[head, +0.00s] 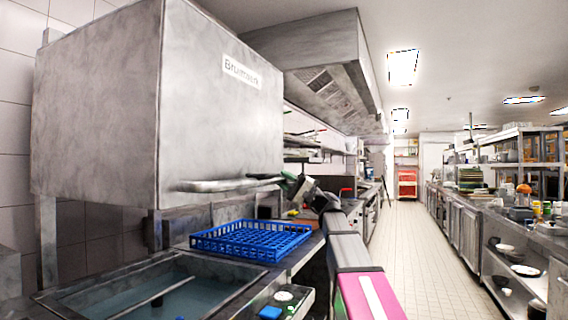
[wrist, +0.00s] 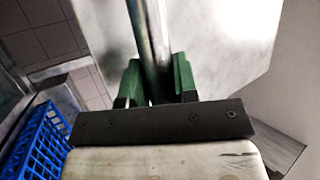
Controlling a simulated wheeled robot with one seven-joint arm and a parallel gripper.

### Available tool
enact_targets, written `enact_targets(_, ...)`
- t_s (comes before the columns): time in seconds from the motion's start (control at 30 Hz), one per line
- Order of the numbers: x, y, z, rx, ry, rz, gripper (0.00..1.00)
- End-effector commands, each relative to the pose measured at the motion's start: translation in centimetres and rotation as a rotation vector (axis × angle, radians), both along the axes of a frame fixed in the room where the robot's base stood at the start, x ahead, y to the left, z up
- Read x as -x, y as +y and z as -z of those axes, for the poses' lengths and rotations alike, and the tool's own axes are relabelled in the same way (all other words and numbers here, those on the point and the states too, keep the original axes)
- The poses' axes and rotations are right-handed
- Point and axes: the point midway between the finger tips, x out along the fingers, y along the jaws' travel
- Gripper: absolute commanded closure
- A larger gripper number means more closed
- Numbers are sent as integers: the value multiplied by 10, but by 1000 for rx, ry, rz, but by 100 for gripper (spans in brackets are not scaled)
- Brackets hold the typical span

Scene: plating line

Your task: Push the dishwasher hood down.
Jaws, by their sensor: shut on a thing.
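The dishwasher hood (head: 110,100) is a large grey steel box at the left of the head view, raised well above the counter. Its bar handle (head: 222,185) runs along the lower front edge. My gripper (head: 288,184) is at the right end of this handle. In the wrist view the green fingers of my gripper (wrist: 158,80) stand on both sides of the handle bar (wrist: 152,35) and are shut on it. The hood's pale face (wrist: 225,40) fills the background there.
A blue dish rack (head: 250,240) sits under the raised hood; its edge shows in the wrist view (wrist: 38,145). A sink basin (head: 150,290) with water is in front at the left. A clear tiled aisle (head: 405,250) runs to the right, with steel shelving (head: 515,270) beyond.

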Motion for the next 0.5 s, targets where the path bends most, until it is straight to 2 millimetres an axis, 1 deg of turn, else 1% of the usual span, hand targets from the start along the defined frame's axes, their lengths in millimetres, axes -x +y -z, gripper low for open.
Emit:
enact_targets(0.03,3,0,20,3,5,-1,100)
enact_targets(0.5,2,0,150,3,3,-2,100)
